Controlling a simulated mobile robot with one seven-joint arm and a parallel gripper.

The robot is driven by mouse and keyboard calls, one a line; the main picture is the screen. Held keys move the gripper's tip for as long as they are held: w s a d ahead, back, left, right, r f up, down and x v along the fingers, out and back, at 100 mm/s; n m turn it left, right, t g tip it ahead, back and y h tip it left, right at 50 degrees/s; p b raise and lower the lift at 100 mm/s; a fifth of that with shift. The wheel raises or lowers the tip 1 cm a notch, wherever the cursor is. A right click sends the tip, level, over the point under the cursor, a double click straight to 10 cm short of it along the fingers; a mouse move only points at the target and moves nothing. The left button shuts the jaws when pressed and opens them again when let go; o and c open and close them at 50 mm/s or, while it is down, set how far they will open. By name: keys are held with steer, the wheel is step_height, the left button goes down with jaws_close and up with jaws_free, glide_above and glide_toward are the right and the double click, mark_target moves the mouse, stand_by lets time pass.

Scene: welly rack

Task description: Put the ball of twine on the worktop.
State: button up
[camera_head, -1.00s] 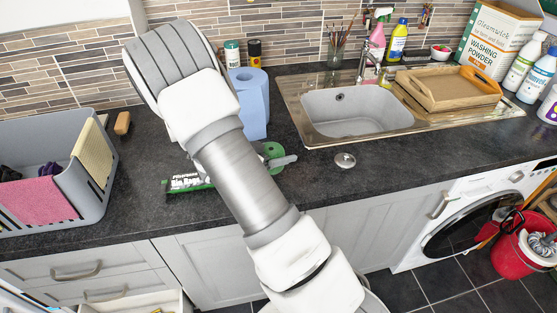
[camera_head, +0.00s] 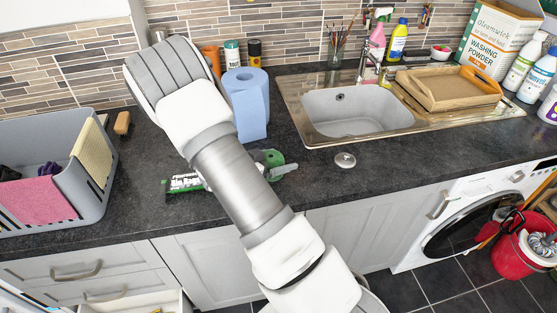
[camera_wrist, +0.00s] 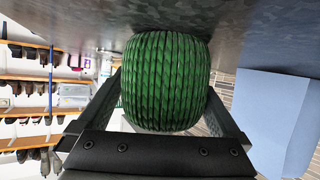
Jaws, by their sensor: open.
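The ball of twine (camera_wrist: 165,80) is green and ribbed, and fills the middle of the wrist view. It sits between the two fingers of my gripper (camera_wrist: 164,92), which are open on either side of it. The dark worktop (camera_wrist: 255,25) is at the top of this view, and the ball appears to rest against it. In the head view my arm hides most of the gripper. A green shape (camera_head: 268,157) shows beside the arm on the worktop (camera_head: 330,185), with a pale grey finger-like part over it.
A blue paper roll (camera_head: 248,103) stands close behind the gripper. A green and white bin bag pack (camera_head: 184,181) lies left of my arm. A grey basket (camera_head: 93,190) stands at the left, and the sink (camera_head: 355,112) is at the right. The worktop's front right is mostly clear.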

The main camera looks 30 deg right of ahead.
steer(key=v, duration=1.1)
steer(key=shift+s+a+r, duration=0.1)
steer(key=shift+a, duration=0.15)
steer(key=shift+a+r, duration=0.2)
steer(key=w+a+r+n+t+y, duration=0.3)
steer(key=w+a+r+t+y, duration=0.4)
steer(key=r, duration=0.3)
steer(key=s+a+r+n+y, duration=0.3)
steer(key=a+r+n+y, duration=0.3)
steer(key=r, duration=0.4)
steer(key=s+r+n+g+y, duration=0.2)
steer(key=s+r+n+y, duration=0.15)
steer(key=s, duration=0.95)
steer(key=s+d+f+n+g+h, duration=0.1)
steer(key=s+d+h, duration=0.1)
steer(key=s, duration=0.4)
steer(key=s+d+f+n+g+h, duration=0.1)
steer(key=s+d, duration=0.3)
steer(key=s, duration=0.2)
steer(key=shift+s+d+f+g+h, duration=0.2)
steer(key=shift+d+g+h, duration=0.1)
steer(key=shift+h, duration=0.05)
